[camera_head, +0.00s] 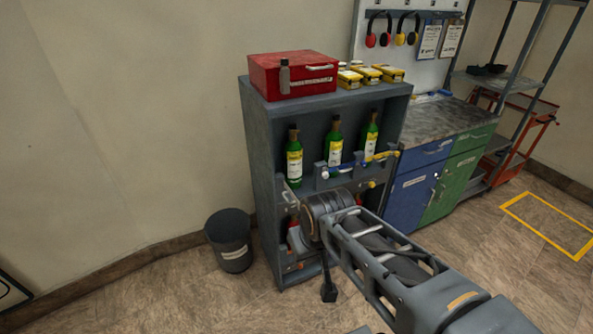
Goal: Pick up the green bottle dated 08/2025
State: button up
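Three green bottles with yellow-and-white labels stand upright on the upper shelf of a grey cabinet: a left bottle (294,157), a middle bottle (334,141) and a right bottle (370,133). The label dates are too small to read, so I cannot tell which is dated 08/2025. My arm reaches in from the lower right.
A red box (293,75), a small grey bottle (285,77) and yellow boxes sit on top. A dark bin (230,240) stands left. A blue-and-green workbench (430,185) stands right.

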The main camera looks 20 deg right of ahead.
aim_at(293, 148)
jog(key=k, duration=1.1)
jog(key=u, duration=0.8)
jog(key=i, duration=1.55)
jog(key=z, duration=0.75)
jog(key=i, duration=0.6)
jog(key=z, duration=0.75)
